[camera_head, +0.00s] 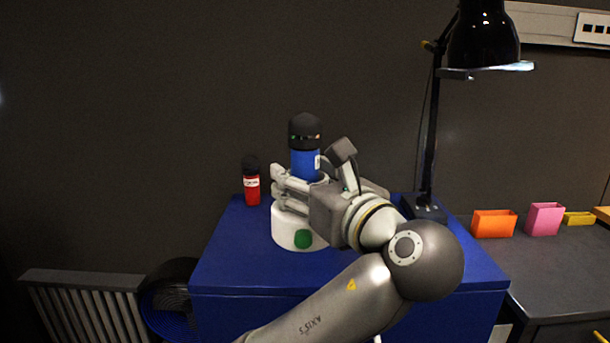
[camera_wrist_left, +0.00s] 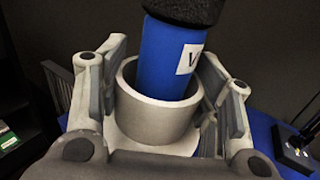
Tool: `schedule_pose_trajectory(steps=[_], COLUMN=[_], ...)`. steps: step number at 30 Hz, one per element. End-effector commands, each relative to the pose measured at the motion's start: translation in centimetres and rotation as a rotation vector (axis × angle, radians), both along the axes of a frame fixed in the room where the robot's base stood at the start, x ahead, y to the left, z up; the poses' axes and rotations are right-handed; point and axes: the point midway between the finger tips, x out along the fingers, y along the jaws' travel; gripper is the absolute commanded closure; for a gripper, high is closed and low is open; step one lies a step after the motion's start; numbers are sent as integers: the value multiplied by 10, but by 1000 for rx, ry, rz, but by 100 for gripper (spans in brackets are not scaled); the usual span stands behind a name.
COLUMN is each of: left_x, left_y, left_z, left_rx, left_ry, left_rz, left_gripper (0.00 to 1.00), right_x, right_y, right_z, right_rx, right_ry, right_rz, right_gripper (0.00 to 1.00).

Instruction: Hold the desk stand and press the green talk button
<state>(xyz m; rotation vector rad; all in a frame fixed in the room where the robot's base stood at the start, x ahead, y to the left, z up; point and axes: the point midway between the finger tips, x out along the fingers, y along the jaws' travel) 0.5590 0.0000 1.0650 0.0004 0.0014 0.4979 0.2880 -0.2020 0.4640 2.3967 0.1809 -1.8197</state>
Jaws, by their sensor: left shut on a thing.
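The desk stand (camera_head: 287,232) has a round white base and a grey cup, and it stands upright on the blue table. The green talk button (camera_head: 303,239) is on the base's front side, with nothing touching it. A blue microphone (camera_head: 305,164) with a black head sits in the cup. My left gripper (camera_head: 292,186) is shut on the stand's cup. In the left wrist view, the fingers of my left gripper (camera_wrist_left: 163,78) lie on both sides of the grey cup (camera_wrist_left: 150,122), below the microphone (camera_wrist_left: 164,55). My right gripper is not in view.
A red bottle-like thing with a black top (camera_head: 251,186) stands left of the stand. A black desk lamp (camera_head: 430,140) rises at the table's right. The blue table (camera_head: 232,258) is clear front left. Orange (camera_head: 494,223) and pink (camera_head: 544,218) containers stand on a dark desk at right.

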Motion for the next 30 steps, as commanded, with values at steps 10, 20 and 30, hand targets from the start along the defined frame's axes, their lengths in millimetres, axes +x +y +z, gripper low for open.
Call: schedule_pose_trajectory(steps=[10,20,30], left_x=[21,40,60], left_y=[0,0,0], left_z=[-18,-35,-52], left_rx=[1,1,1], left_ry=[-2,-2,-2], left_rz=[0,0,1], left_gripper=[64,64,64], right_x=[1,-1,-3], right_y=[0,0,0], right_z=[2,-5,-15], right_rx=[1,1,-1], right_ry=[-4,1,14], right_rz=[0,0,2], right_gripper=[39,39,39])
